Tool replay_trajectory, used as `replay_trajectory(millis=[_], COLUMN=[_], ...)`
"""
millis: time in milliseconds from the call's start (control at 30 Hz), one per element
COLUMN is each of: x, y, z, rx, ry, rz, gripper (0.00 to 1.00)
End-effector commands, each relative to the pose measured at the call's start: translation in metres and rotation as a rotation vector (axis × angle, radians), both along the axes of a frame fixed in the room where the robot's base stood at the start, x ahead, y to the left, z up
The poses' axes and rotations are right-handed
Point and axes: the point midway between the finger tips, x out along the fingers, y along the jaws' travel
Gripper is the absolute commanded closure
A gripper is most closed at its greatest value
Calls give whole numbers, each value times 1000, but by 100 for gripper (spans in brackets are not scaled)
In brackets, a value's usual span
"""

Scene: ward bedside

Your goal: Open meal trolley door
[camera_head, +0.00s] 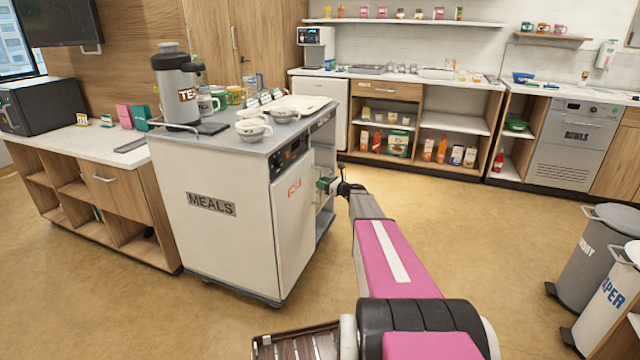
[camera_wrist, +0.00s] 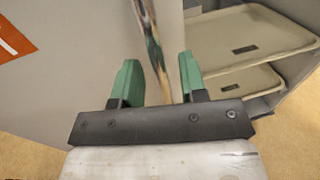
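The meal trolley (camera_head: 212,240) is a pale cabinet marked MEALS with a grey top. Its white door (camera_head: 293,225) carries an orange-red label and appears closed in the head view. The door also fills the left of the wrist view (camera_wrist: 70,75). My gripper (camera_head: 327,186) is at the door's right edge. In the wrist view, its green fingers (camera_wrist: 157,68) are apart, one on each side of a thin, shiny upright handle bar (camera_wrist: 153,35). Gaps show beside the bar, so the fingers do not look closed on it. The bar's lower end is hidden.
Beige trays (camera_wrist: 245,45) lie on open shelves right of the door. Bowls (camera_head: 253,130) and a tea urn (camera_head: 176,85) stand on the trolley top. A low cabinet (camera_head: 115,190) adjoins the left. Bins (camera_head: 590,255) stand at right. The floor (camera_head: 480,210) between is clear.

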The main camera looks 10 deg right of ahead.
Motion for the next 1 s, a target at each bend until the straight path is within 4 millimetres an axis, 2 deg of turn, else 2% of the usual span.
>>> replay_trajectory(millis=[167,500,567,600,633,867,1000], x=[11,12,12,12,12,10,1], y=[10,12,12,12,12,11,4], z=[0,0,0,0,0,0,0], rx=[-1,-1,-1,-1,-1,-1,0], ry=[1,1,1,0,1,1,0], rz=[0,0,0,0,0,-5,-33], gripper=[61,61,81,94,100,100,100])
